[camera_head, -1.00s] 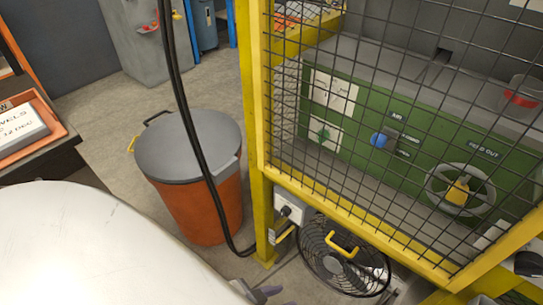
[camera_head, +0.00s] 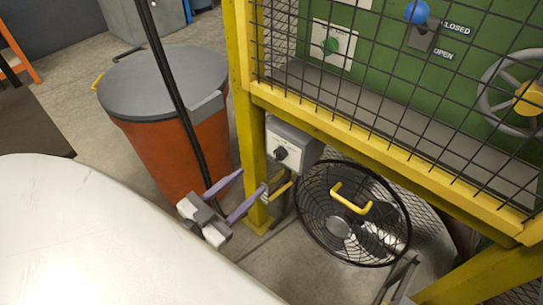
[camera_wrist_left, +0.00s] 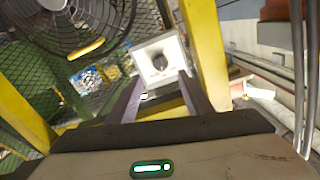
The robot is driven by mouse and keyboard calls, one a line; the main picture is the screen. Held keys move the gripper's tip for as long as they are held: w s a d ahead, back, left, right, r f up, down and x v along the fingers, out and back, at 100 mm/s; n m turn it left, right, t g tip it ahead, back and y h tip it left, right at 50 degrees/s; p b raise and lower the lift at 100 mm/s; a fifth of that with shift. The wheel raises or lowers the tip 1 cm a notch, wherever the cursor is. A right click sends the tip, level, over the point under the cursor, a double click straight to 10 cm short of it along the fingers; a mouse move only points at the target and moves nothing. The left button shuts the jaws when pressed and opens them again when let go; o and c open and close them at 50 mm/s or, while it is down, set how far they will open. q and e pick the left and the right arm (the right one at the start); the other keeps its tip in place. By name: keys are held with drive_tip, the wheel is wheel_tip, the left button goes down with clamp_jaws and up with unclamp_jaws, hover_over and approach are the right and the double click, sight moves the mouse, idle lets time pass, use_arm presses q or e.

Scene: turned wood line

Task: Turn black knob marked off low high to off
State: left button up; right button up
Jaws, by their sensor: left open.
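The black knob (camera_head: 281,153) sits on the front of a small grey box (camera_head: 296,136) fixed beside the yellow post, under the mesh guard. Its markings are too small to read. My left gripper (camera_head: 233,196) is open and empty, below and to the left of the knob, apart from it. In the left wrist view the knob (camera_wrist_left: 159,63) shows on its pale plate (camera_wrist_left: 160,52), beyond the gap between my two fingers (camera_wrist_left: 166,90). My right gripper is not in view.
The yellow post (camera_head: 249,130) stands right by the box. A black caged fan (camera_head: 352,215) with a yellow handle is to the right. An orange bin with a grey lid (camera_head: 160,82) stands left, with a black cable (camera_head: 176,90) before it. A green panel (camera_head: 375,48) is behind the mesh.

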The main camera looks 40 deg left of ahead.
sight(275, 159)
use_arm(q)
drive_tip(key=w, duration=0.3)
drive_tip(key=w+b, duration=0.1)
drive_tip(key=w, duration=0.2)
drive_tip(key=w+b, duration=0.1)
drive_tip(key=w, duration=0.2)
drive_tip(key=shift+d, duration=0.35)
drive_tip(key=shift+w, duration=0.65)
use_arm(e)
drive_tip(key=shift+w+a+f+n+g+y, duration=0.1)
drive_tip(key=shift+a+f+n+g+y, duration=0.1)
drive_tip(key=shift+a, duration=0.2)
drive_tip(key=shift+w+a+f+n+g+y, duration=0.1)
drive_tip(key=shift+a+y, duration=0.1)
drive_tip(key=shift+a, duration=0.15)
use_arm(q)
drive_tip(key=c, duration=1.1)
drive_tip(key=shift+o, duration=0.2)
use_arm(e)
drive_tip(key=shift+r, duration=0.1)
